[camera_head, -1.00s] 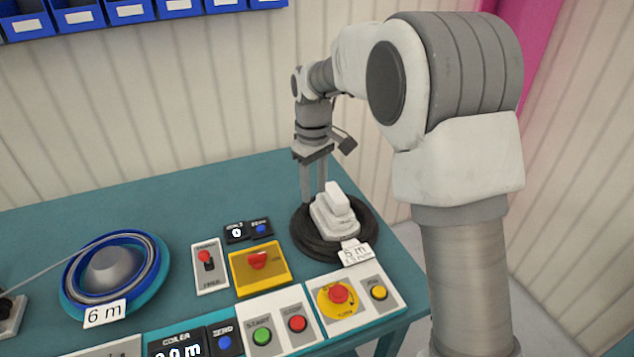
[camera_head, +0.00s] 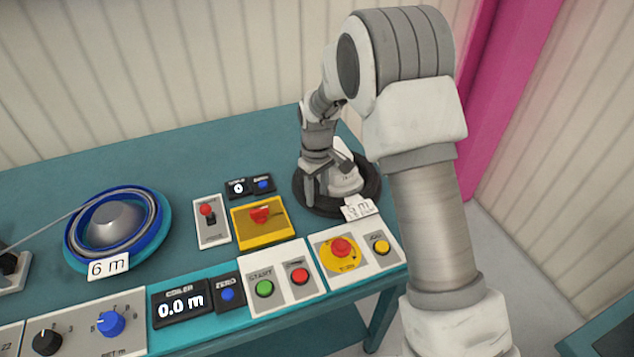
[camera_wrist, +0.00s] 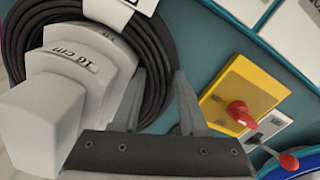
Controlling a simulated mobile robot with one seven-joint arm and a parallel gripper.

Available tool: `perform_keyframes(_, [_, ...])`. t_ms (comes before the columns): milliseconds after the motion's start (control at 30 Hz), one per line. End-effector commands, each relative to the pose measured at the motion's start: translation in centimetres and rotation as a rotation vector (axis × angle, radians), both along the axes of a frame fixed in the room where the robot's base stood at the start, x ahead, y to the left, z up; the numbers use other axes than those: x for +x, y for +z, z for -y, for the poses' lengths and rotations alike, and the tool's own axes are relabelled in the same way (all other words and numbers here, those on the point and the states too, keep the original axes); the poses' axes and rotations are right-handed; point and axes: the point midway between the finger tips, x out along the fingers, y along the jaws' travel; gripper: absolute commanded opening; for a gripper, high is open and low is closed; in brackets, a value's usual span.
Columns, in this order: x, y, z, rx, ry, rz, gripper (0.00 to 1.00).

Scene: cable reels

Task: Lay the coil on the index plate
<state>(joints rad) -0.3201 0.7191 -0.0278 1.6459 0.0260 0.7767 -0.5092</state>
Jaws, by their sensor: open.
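A black coil (camera_head: 367,193) of many cable turns lies at the table's right end, around a pale stepped block marked 16 cm. In the wrist view the coil (camera_wrist: 165,40) curves around the block (camera_wrist: 75,75). My gripper (camera_head: 317,198) is open and empty, pointing down at the coil's left side. In the wrist view my gripper's fingertips (camera_wrist: 160,76) stand apart, with the coil's side seen between them; whether they touch it I cannot tell. I cannot make out for certain which part is the index plate.
A blue reel (camera_head: 155,231) tagged 6 m stands at left with a line running into it. A yellow box (camera_head: 262,234) with a red knob, a red-lever switch (camera_head: 212,233) and button panels (camera_head: 278,283) fill the front. The table's back left (camera_head: 60,185) is clear.

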Motion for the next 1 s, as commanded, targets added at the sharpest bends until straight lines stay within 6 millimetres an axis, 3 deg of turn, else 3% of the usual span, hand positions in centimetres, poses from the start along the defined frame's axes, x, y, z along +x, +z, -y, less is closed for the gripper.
perform_keyframes(333, [-0.02, -0.37, 0.01, 0.000, 0.000, 0.000, 0.43])
perform_keyframes(500, [-0.01, -0.35, 0.01, 0.000, -0.001, 0.000, 0.13])
perform_keyframes(600, [0.00, -0.34, 0.01, 0.000, -0.001, 0.000, 0.00])
perform_keyframes(1000, [0.02, -0.31, 0.02, 0.000, -0.001, 0.000, 0.00])
